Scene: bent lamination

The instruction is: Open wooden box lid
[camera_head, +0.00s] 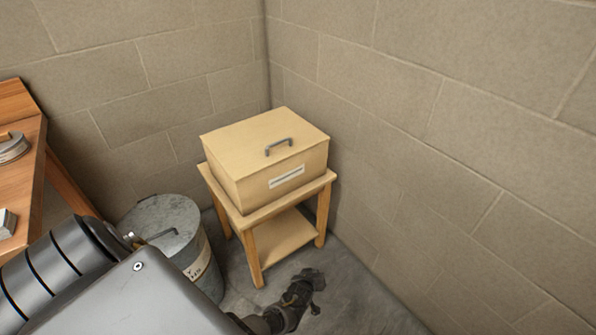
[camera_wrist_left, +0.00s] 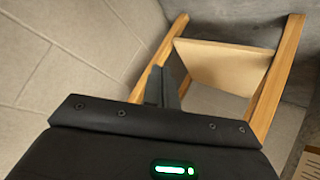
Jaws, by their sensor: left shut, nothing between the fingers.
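The wooden box (camera_head: 282,169) stands on a small wooden stand (camera_head: 258,240) in the room corner. Its lid (camera_head: 240,132) looks closed and flat, with a dark grey handle (camera_head: 279,146) on top. A pale label is on the box front. My left gripper (camera_head: 315,279) is low in front of the stand, below and apart from the box. In the left wrist view its fingers (camera_wrist_left: 163,86) are together and empty, in front of the stand's legs and lower shelf (camera_wrist_left: 222,64). The box itself does not show there. My right gripper is not in view.
A grey metal bin (camera_head: 166,220) stands left of the stand, close to my left arm. A wooden table (camera_head: 24,175) with metal items is at the far left. Block walls close in behind and right of the stand. Bare floor lies to the front right.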

